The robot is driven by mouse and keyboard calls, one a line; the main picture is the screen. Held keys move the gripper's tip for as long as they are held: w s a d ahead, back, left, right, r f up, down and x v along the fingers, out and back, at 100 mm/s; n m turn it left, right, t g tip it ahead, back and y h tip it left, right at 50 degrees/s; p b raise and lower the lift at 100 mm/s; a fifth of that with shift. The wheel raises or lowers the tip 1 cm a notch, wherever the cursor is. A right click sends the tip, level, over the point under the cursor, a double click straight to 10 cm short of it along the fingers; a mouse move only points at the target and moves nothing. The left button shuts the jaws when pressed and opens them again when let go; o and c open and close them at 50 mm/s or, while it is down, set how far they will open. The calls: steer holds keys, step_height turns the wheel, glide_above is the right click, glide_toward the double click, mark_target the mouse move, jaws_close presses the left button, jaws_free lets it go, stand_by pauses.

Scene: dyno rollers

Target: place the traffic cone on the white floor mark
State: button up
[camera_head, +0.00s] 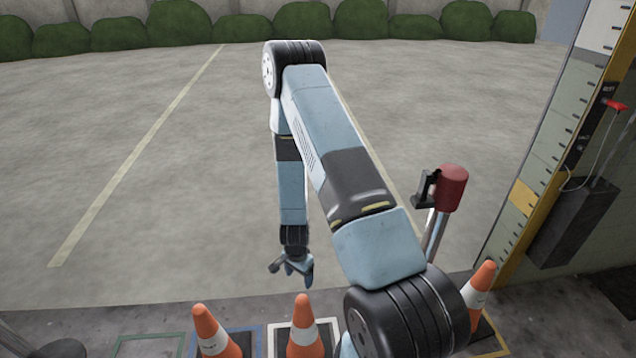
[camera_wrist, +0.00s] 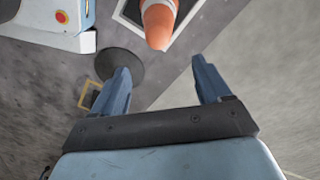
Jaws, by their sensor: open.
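An orange traffic cone (camera_head: 303,332) with a white band stands upright in the head view, apparently within the white floor mark (camera_head: 270,342). My gripper (camera_head: 291,268) hangs just beyond it, with its fingers apart. In the wrist view, the cone's tip (camera_wrist: 158,24) points toward my open gripper (camera_wrist: 163,82), which is empty and apart from it. The cone's base is cut off there. Part of the white outline (camera_wrist: 184,27) shows beside the cone. From these views I cannot tell whether the cone is centred on the mark.
Similar cones stand at the left (camera_head: 214,332) and right (camera_head: 481,288). A green-outlined mark (camera_head: 122,344) lies farther left. A red-topped post (camera_head: 452,188) and a wall-side striped gauge (camera_head: 530,180) stand right. The wrist view shows a black disc (camera_wrist: 122,63) and white machine (camera_wrist: 40,20). Open concrete lies beyond.

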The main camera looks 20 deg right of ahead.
steer(key=w+a+r+n+t, duration=0.1)
steer(key=r+n, duration=0.1)
steer(key=r, duration=1)
steer(key=w+r+n+t+y, duration=0.1)
steer(key=r+n, duration=0.1)
steer(key=r, duration=0.9)
steer(key=w+a+r+n+t, duration=0.1)
steer(key=r+n, duration=0.1)
steer(key=r, duration=1)
steer(key=s+r+n+t, duration=0.15)
steer(key=s+r, duration=0.25)
steer(key=r, duration=0.4)
steer(key=s+r+n, duration=0.2)
steer(key=s+r, duration=0.3)
steer(key=r, duration=0.2)
steer(key=s+d+r+n, duration=0.1)
steer(key=s+r, duration=0.3)
steer(key=s, duration=0.3)
steer(key=s+d+r+n+t, duration=0.1)
steer(key=s+r+n, duration=0.1)
steer(key=s+r, duration=0.3)
steer(key=shift+s+h, duration=0.4)
steer(key=shift+s, duration=0.5)
